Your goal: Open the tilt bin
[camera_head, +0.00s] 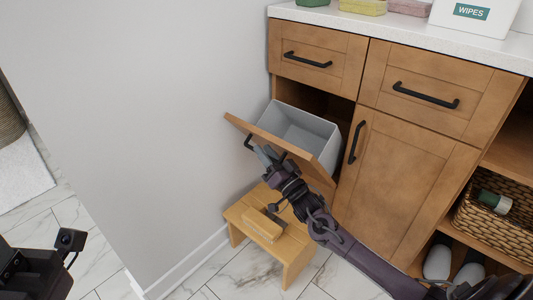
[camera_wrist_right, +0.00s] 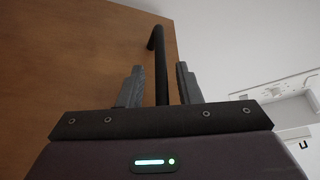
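The tilt bin (camera_head: 300,128) in the left of the wooden cabinet is tipped outward, and its grey inner box shows from above. Its wooden front leans out over the stool. The bin's black bar handle (camera_head: 249,142) is partly hidden by my right gripper (camera_head: 266,156). In the right wrist view the handle (camera_wrist_right: 160,62) runs between the two fingers of that gripper (camera_wrist_right: 159,75), with a gap on each side. The right gripper is open around the handle. A dark part of my left arm is at the lower left of the head view; its fingers cannot be made out.
A small wooden stool (camera_head: 240,213) stands below the bin front. A cabinet door (camera_head: 402,185) and two drawers with black handles are closed. Open shelves at right hold a wicker basket (camera_head: 495,222) and slippers (camera_head: 438,262). A grey wall is close on the left.

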